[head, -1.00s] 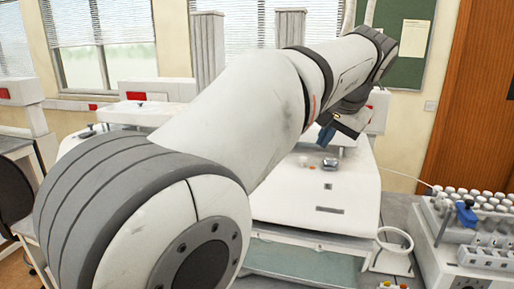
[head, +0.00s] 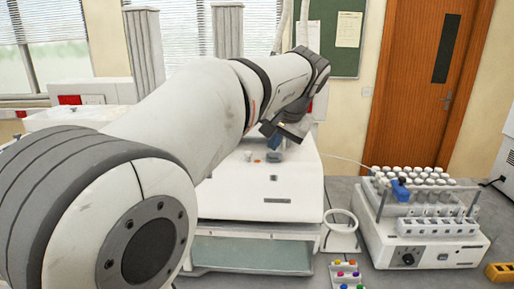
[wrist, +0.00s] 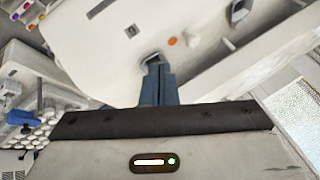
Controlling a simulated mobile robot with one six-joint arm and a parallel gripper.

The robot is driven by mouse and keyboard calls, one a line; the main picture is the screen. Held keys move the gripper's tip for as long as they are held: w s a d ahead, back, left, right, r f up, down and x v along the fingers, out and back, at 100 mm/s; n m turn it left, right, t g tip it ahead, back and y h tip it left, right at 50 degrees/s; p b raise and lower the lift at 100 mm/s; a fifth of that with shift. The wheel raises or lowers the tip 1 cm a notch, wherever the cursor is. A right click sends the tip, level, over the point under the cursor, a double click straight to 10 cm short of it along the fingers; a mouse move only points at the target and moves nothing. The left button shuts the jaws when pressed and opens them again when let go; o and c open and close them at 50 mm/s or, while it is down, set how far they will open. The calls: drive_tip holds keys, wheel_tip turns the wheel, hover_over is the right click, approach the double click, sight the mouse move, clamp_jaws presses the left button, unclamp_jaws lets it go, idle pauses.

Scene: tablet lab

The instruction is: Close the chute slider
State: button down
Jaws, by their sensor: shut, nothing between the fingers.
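The white machine (head: 262,190) with a sloping front stands behind my arm. On its upper front is a small metal fitting (head: 274,157), which may be the chute slider; I cannot tell for sure. My gripper (head: 273,144) is just above this fitting and partly hides it. In the wrist view, the blue fingers (wrist: 158,82) are together and empty, their tips at or close to the small dark-edged metal fitting (wrist: 152,56). Whether they touch is unclear. An orange button (wrist: 172,41) lies just beside it.
A rack of white-capped vials (head: 420,180) stands on a grey-white device to the right. A white ring stand (head: 340,238) and a tray with coloured pieces (head: 347,275) are on the bench between. A greenish tray (head: 250,254) sits below the machine. A door (head: 412,90) is behind.

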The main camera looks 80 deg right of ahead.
drive_tip(key=x, duration=0.3)
drive_tip(key=shift+w+d+f+p, duration=0.15)
drive_tip(key=shift+d+f+p, duration=0.05)
drive_tip(key=shift+f+p, duration=0.15)
drive_tip(key=shift+w+d+f+p, duration=0.2)
drive_tip(key=shift+w+d+p, duration=0.1)
drive_tip(key=shift+w, duration=0.3)
drive_tip(key=shift+w+d+f+p, duration=0.15)
drive_tip(key=shift+w+d, duration=0.1)
drive_tip(key=shift+w, duration=0.35)
drive_tip(key=shift+w+d+f+p, duration=0.2)
drive_tip(key=shift+w+d+p, duration=0.1)
drive_tip(key=shift+w, duration=0.3)
drive_tip(key=w, duration=0.4)
drive_tip(key=shift+a+b, duration=0.2)
drive_tip(key=shift+b, duration=0.2)
drive_tip(key=shift+s, duration=0.1)
drive_tip(key=shift+s, duration=0.15)
